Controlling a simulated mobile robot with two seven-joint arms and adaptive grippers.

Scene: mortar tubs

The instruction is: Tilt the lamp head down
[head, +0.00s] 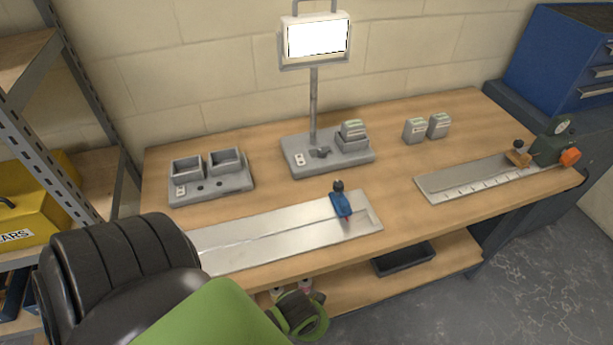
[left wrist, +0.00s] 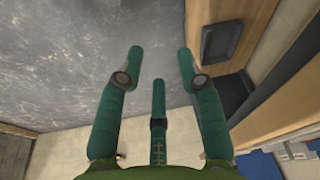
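The lamp stands at the back middle of the workbench in the head view. Its lamp head (head: 318,38) is a grey frame with a lit white panel, facing forward and looking about upright, with a handle on top. A thin grey post (head: 314,105) carries it up from a grey base (head: 297,172). My left gripper (left wrist: 160,65) shows in the left wrist view with its teal fingers spread and nothing between them. It is over the grey floor beside the bench, well away from the lamp. My left arm fills the lower left of the head view. My right gripper is out of view.
The wooden bench (head: 270,198) holds a grey twin-tub block (head: 210,188), a metal tray with a blue tool (head: 341,205), small boxes (head: 415,130) and a ruled plate (head: 470,182). A lower shelf holds a black tray (head: 403,258). Shelving with a yellow case (head: 30,205) stands left.

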